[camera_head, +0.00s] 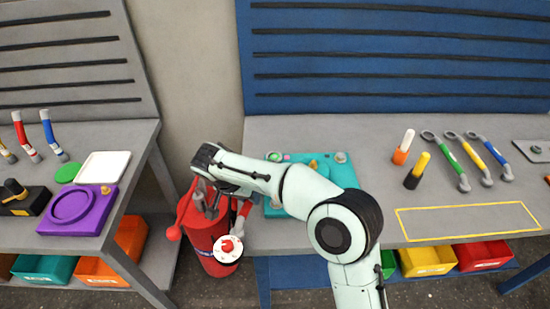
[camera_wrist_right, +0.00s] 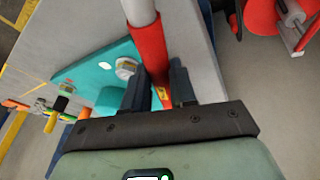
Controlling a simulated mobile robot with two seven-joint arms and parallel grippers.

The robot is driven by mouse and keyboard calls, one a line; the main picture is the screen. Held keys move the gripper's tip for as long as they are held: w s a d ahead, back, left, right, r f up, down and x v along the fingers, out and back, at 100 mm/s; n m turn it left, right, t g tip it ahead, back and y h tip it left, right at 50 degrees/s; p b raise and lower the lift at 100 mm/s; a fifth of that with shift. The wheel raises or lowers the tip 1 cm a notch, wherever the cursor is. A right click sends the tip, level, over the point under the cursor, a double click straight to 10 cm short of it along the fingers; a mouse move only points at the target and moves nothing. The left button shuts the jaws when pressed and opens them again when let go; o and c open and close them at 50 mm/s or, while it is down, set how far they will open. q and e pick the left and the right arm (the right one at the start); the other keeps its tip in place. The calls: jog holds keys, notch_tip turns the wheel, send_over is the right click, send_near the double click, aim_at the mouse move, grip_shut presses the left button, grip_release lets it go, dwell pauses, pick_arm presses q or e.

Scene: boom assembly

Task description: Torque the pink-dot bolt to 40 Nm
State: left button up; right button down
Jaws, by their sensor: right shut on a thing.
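The teal plate (camera_head: 340,172) lies on the middle bench, partly hidden behind my right arm. A small pink dot (camera_head: 287,157) shows at its back edge, beside a green one. The bolt at the pink dot is not clear. In the right wrist view the teal plate (camera_wrist_right: 95,68) carries a silver bolt head (camera_wrist_right: 126,67); no dot shows by it. My right gripper (camera_wrist_right: 160,80) is shut on a tool with a red grip (camera_wrist_right: 149,50) and pale shaft, probably a torque wrench. In the head view its red and grey handle (camera_head: 243,210) shows beside the bench's left front edge. My left gripper is not in view.
A red drum (camera_head: 215,257) stands between the benches, with a white dial-like disc (camera_head: 228,249) in front. A yellow-outlined area (camera_head: 468,222) is empty. The left bench holds a purple plate (camera_head: 95,218).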

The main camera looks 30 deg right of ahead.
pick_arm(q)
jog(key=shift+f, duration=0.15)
pick_arm(e)
jog(key=shift+s+d+n+b, duration=0.25)
jog(key=shift+s+n+b, duration=0.05)
jog(key=shift+b, duration=0.2)
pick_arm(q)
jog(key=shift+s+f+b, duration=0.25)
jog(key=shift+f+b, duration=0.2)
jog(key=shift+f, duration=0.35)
pick_arm(e)
jog(key=shift+s+d+n+t, duration=0.3)
jog(key=shift+s+d, duration=0.05)
jog(key=shift+s, duration=0.1)
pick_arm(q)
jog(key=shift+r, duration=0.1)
pick_arm(e)
jog(key=shift+r, duration=0.15)
pick_arm(q)
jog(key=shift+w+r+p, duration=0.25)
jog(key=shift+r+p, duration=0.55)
jog(key=shift+p, duration=0.05)
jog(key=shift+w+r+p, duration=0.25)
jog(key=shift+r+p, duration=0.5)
jog(key=shift+p, duration=0.05)
pick_arm(e)
jog(key=shift+r, duration=2.15)
